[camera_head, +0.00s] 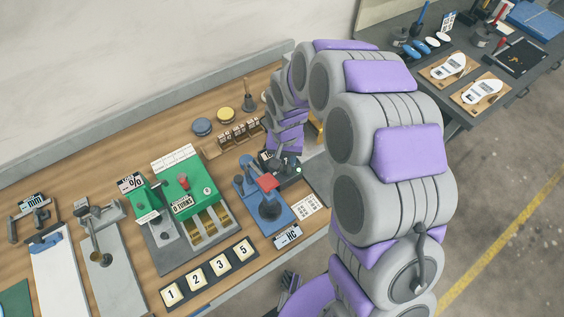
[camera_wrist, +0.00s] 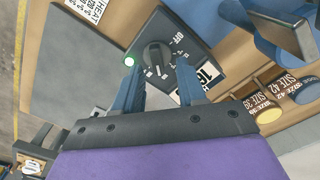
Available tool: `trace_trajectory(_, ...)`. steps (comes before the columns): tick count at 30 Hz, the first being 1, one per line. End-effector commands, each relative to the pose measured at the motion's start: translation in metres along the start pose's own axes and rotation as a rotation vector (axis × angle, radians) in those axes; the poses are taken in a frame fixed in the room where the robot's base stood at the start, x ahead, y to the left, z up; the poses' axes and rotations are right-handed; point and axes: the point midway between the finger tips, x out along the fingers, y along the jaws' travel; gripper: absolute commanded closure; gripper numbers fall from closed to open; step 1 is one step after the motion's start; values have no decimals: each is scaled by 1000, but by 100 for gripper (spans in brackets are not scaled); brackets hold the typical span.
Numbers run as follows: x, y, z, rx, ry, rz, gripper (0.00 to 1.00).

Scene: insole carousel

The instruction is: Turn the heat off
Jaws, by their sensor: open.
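The heat control is a black box with a round black knob (camera_wrist: 158,55), printed marks and an OFF label around it. The knob's exact setting is hard to read.
A blue press (camera_head: 268,208) with a red top stands next to the box. A green tester (camera_head: 183,190) and number tiles (camera_head: 208,273) lie farther left. A wooden rack (camera_head: 232,138) stands behind. A grey plate (camera_wrist: 85,65) lies beside the box.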

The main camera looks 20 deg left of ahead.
Motion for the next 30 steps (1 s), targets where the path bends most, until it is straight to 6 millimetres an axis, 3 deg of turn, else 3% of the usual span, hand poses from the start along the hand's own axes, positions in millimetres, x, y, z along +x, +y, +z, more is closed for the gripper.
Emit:
trace_trajectory(7,27,-6,-2,-1,0,6,60)
trace_trajectory(18,31,-8,-2,-1,1,7,58)
trace_trajectory(30,30,-6,-1,0,0,6,96)
